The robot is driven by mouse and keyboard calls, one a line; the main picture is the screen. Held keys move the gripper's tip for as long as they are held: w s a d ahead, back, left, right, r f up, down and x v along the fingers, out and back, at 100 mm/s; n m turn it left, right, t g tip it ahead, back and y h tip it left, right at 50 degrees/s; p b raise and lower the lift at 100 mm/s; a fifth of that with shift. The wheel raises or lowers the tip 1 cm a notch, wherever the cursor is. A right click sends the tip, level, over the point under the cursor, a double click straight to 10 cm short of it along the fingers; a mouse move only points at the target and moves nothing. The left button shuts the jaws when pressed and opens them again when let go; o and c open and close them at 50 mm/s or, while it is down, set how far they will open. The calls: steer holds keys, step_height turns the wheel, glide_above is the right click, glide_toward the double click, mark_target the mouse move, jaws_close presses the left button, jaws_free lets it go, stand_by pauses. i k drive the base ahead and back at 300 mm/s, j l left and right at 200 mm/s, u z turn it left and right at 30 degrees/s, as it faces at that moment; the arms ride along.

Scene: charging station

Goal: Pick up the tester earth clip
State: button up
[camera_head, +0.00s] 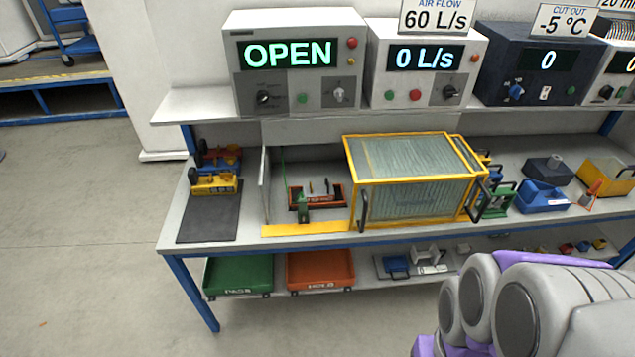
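A grey tester (291,87) with a lit "OPEN" display stands on the upper shelf at the left. Parts of my arm fill the lower right, in front of the bench and well away from the tray. My gripper's fingertips are not visible.
A yellow-framed clear guard box (415,195) stands right of the tray, with a yellow strip (303,229) along the front edge. A dark mat (210,222) lies left. Green and orange bins (320,271) sit on the lower shelf. Floor at left is clear.

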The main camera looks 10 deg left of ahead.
mark_target(303, 208)
steer(key=i+u, duration=0.25)
steer(key=i, duration=0.2)
steer(key=i+l+u, duration=0.25)
steer(key=i, duration=0.2)
